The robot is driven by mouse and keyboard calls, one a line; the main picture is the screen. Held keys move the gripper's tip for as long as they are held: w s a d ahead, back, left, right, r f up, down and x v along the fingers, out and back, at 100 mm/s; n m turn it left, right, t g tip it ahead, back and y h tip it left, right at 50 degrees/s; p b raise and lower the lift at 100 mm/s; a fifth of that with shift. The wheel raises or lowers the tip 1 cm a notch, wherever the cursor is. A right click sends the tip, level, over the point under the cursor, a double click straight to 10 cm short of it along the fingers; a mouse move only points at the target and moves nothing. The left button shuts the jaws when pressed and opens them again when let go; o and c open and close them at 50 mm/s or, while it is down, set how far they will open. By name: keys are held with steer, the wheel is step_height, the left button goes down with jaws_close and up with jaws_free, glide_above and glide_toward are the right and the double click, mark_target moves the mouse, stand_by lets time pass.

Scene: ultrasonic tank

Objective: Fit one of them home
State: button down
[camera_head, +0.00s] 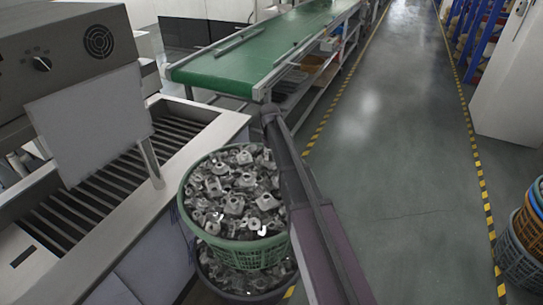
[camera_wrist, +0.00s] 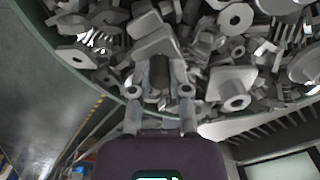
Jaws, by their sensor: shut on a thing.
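A green basket (camera_head: 262,252) in the head view is heaped with grey metal parts (camera_head: 235,185). The wrist view looks onto these parts, several with round holes, such as a flanged one (camera_wrist: 234,88). The basket's rim curves along the left in the wrist view. My gripper (camera_wrist: 160,70) shows in the wrist view with its fingers at the heap's near edge. It is shut on a grey metal part (camera_wrist: 150,38) at its fingertips. Other parts lie close around it, so its full outline is unclear. In the head view my arm crosses the basket's right side, and my gripper cannot be made out there.
A second, dark basket (camera_head: 245,284) of parts sits under the green one. A machine with a slatted bed (camera_head: 110,185) and pale rim stands at left. A green conveyor (camera_head: 245,60) runs behind. Stacked baskets (camera_head: 522,255) stand at right. The aisle floor (camera_head: 410,170) is clear.

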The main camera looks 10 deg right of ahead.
steer(key=shift+f, duration=0.15)
steer(key=c, duration=0.5)
jaws_free()
steer(key=shift+w, duration=0.1)
